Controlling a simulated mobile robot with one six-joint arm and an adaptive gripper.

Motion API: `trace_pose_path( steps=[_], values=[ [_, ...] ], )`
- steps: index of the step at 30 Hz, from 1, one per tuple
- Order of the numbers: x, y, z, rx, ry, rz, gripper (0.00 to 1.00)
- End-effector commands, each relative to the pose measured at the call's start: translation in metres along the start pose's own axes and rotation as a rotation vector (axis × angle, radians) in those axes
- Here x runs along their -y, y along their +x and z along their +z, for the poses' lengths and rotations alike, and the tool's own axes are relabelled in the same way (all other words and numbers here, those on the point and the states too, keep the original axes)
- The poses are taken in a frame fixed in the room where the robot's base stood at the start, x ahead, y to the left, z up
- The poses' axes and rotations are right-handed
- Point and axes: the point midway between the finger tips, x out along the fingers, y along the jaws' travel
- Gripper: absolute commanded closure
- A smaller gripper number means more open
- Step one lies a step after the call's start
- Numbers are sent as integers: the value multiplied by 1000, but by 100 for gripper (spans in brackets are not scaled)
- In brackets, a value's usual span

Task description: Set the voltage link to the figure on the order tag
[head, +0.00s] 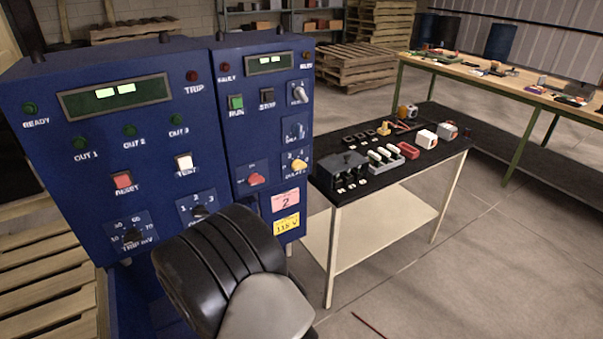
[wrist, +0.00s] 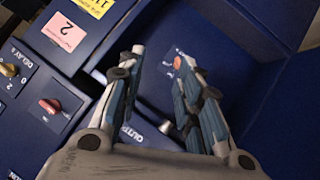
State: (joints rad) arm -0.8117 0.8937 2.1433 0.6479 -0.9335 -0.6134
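The yellow order tag (head: 286,224) is on the lower front of the right blue cabinet and reads 115 V. Part of it shows upside down at the top of the wrist view (wrist: 97,5). My gripper (wrist: 163,55) is open and empty, its fingers in front of a dark blue panel. A small orange-red piece (wrist: 178,62) with faint white lettering is on that panel, close to the right fingertip. It may be the voltage link; its setting is not legible. I cannot tell whether the finger touches it. In the head view my arm hides the gripper and this panel.
A pink tag (head: 285,201) reading 2 is above the yellow tag. Knobs, including a red one (head: 256,180), stick out from the cabinets. A black-topped table (head: 338,196) with several parts stands to the right. A blue wall or flap (wrist: 285,100) borders the panel's right side.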

Motion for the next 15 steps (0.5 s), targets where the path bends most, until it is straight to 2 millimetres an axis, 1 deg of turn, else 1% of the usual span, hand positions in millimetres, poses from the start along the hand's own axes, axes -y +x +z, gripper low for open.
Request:
trace_pose_path(
  steps=[1,3,5,7,11,12,14,15],
  values=[
    [-22,-7,-19,14,63,-22,68],
    [-44,-18,-35,44,135,-63,68],
    [-64,-30,-47,69,190,-96,68],
    [-87,-48,-58,97,247,-131,68],
    [-130,-89,-70,152,337,-182,68],
    [-143,-104,-71,170,360,-193,68],
    [-161,-127,-70,199,393,-207,68],
    [-173,-143,-68,219,414,-213,68]
  ],
)
